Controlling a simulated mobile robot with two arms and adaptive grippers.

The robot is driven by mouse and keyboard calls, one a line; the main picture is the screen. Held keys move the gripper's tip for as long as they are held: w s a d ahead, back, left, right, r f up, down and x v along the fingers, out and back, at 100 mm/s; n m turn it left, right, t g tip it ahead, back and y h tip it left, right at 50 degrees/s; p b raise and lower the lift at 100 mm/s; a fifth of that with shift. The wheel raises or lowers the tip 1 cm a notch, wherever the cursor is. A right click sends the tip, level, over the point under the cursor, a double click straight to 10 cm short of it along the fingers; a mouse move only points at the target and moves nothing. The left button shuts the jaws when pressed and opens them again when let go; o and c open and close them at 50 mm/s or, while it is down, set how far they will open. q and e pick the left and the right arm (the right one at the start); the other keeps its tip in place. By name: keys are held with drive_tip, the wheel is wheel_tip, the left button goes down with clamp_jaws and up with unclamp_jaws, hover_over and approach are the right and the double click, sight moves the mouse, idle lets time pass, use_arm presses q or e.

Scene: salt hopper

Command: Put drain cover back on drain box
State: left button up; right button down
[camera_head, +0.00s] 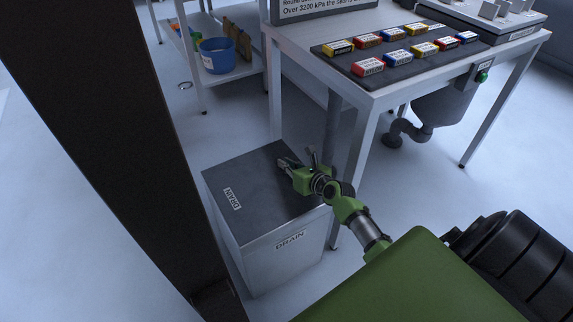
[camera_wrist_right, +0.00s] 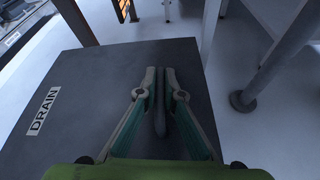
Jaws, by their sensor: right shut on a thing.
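The drain box (camera_head: 262,268) is a light grey box on the floor, with a DRAIN label on its front. The dark grey drain cover (camera_head: 240,172), with its own DRAIN label, lies over the box top and looks flush with it. In the right wrist view the cover (camera_wrist_right: 85,75) fills the area under the fingers. My right gripper (camera_head: 298,162) is low over the cover's far right part. Its fingers (camera_wrist_right: 160,76) are shut on the cover's dark upright handle (camera_wrist_right: 160,118). The seating of the hidden edges cannot be seen. My left gripper is not in view.
A table (camera_head: 364,150) with a dark tray (camera_head: 395,72) of several coloured labelled blocks stands right behind the box; one leg is close to it. A shelf with a blue bucket (camera_head: 216,56) stands at the back left.

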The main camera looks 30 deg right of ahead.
drive_tip(key=shift+s+a+f, duration=0.1)
drive_tip(key=shift+s+f, duration=0.15)
drive_tip(key=shift+f, duration=0.3)
drive_tip(key=c, duration=2.1)
unclamp_jaws()
drive_tip(key=shift+w+f, duration=0.1)
drive_tip(key=shift+f, duration=0.1)
drive_tip(key=v, duration=1.2)
drive_tip(key=shift+r, duration=0.3)
